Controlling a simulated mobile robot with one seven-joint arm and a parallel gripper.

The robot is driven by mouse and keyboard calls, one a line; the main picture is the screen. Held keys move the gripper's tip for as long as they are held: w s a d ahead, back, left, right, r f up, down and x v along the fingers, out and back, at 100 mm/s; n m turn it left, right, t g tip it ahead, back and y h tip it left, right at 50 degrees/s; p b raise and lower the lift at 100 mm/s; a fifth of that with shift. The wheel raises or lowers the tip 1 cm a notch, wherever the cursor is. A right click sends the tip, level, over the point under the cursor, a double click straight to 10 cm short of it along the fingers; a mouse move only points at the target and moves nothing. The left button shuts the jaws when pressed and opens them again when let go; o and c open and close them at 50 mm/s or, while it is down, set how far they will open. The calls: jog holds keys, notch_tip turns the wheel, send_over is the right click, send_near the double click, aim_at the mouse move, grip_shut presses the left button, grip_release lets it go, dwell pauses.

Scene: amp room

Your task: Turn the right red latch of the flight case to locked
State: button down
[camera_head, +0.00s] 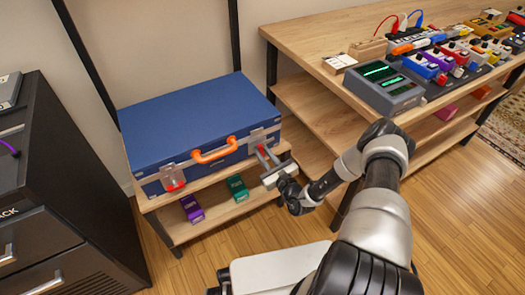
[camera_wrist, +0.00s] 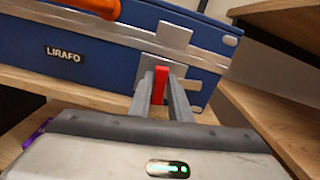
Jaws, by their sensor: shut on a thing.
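The blue flight case (camera_head: 200,115) lies closed on a low wooden shelf, with an orange handle (camera_head: 214,151) on its front. Its right red latch (camera_wrist: 160,85) stands upright on a silver plate (camera_wrist: 173,38) in the wrist view. My gripper (camera_head: 264,152) is at the case's front right, its two fingers on either side of this latch and shut on it.
A purple box (camera_head: 192,208) and a green box (camera_head: 237,188) stand on the shelf below the case. A wooden bench (camera_head: 310,45) with several pedals is at the right. A black cabinet (camera_head: 60,200) stands at the left. Wooden floor is open in front.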

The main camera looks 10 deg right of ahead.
jog(key=n+p, duration=0.2)
jog(key=n, duration=0.1)
jog(key=shift+a+r+n, duration=0.1)
jog(key=shift+n, duration=0.2)
jog(key=n+p, duration=0.2)
jog(key=n, duration=0.2)
jog(key=shift+a+n, duration=0.1)
jog(key=shift+n, duration=0.2)
jog(key=shift+s+f+n+p, duration=0.15)
jog(key=shift+n+p, duration=0.65)
jog(key=shift+n, duration=1.2)
jog(key=shift+w+f+n+p, duration=0.2)
jog(key=shift+n+p, duration=0.6)
jog(key=shift+n, duration=1.2)
jog(key=shift+f, duration=0.1)
jog(key=c, duration=1.7)
grip_release()
jog(key=shift+o, duration=0.2)
jog(key=shift+s, duration=0.2)
